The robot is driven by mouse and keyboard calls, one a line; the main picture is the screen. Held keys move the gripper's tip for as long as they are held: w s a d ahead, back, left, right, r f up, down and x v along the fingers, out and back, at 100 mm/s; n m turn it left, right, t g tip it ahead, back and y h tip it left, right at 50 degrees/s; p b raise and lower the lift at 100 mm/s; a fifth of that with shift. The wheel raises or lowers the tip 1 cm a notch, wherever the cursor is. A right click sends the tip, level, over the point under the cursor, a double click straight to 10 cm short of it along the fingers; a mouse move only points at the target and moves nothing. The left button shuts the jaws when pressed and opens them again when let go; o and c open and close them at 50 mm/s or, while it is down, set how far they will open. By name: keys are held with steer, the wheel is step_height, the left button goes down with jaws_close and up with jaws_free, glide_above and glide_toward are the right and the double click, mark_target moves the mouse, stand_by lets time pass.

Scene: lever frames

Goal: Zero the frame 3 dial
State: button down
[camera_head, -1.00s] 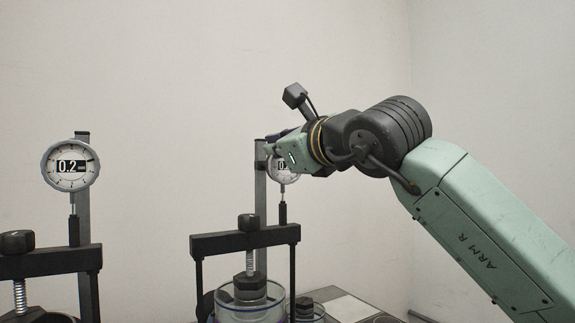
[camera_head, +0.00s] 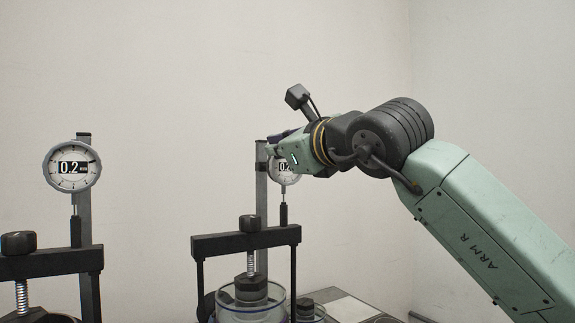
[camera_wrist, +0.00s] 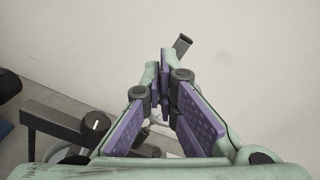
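Two round dial gauges show in the head view, and I see no frame numbers on them. The right dial (camera_head: 286,171) sits on a lever frame with a black crossbar (camera_head: 246,241). Its window reads 0.2 as far as it shows; my gripper covers part of its face. My gripper (camera_head: 273,149) is at this dial's upper edge, and I cannot tell whether it touches. In the wrist view the purple-padded fingers (camera_wrist: 163,68) converge with a narrow gap at the tips. What lies between the tips is hidden. The left dial (camera_head: 71,166) reads 0.2 in full view.
The left frame (camera_head: 50,262) has its own black crossbar and knob. The right frame's black knob (camera_head: 249,223) and grey post (camera_head: 261,200) stand close below and beside my gripper. A clear cell (camera_head: 249,304) sits under the crossbar. The wall behind is bare.

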steer(key=shift+w+d+r+p, duration=0.35)
steer(key=shift+w+d, duration=0.25)
steer(key=shift+w+d+r+p, duration=0.35)
steer(key=shift+w+d, duration=0.25)
steer(key=shift+w+d+f, duration=0.1)
stand_by(0.5)
steer(key=r+v, duration=0.1)
steer(key=v, duration=0.5)
steer(key=shift+b, duration=0.4)
